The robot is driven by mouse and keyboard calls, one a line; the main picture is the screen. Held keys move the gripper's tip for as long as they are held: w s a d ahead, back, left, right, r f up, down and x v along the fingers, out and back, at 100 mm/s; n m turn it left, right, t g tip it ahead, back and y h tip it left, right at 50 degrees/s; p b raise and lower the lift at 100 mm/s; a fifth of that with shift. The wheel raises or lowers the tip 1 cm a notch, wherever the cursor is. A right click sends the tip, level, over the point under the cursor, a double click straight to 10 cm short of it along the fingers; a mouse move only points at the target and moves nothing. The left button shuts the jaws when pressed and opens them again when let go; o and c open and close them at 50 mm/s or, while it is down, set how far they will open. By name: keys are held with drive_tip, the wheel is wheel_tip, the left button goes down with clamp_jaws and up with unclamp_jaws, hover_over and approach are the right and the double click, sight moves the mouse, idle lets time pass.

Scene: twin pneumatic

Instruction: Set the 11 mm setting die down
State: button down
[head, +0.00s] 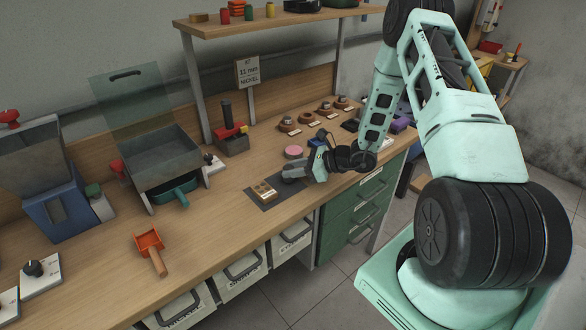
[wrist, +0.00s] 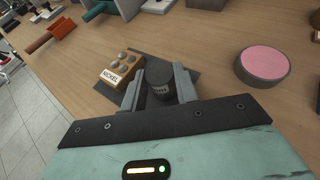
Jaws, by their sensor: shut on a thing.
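My gripper (wrist: 160,90) is shut on a dark grey cylindrical die (wrist: 160,78) with faint pale marking on its side. In the wrist view the die stands upright between the two fingers, over a dark mat (wrist: 185,65). I cannot tell whether its base touches the mat. A wooden block labelled NICKEL (wrist: 118,72), with several round metal pieces in it, sits on the mat just left of the fingers. In the head view my gripper (head: 290,177) is low over the mat's right end, and the die is mostly hidden there.
A round pink-topped pad (head: 293,152) lies behind the gripper. A sign reading 11 mm NICKEL (head: 249,71) stands at the back. Several round wooden holders with labels (head: 287,124) line the rear.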

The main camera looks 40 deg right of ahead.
drive_tip(key=shift+f, duration=0.15)
drive_tip(key=shift+f, duration=0.2)
drive_tip(key=c, duration=1.1)
unclamp_jaws()
drive_tip(key=shift+o, duration=0.2)
drive_tip(key=shift+r, duration=0.1)
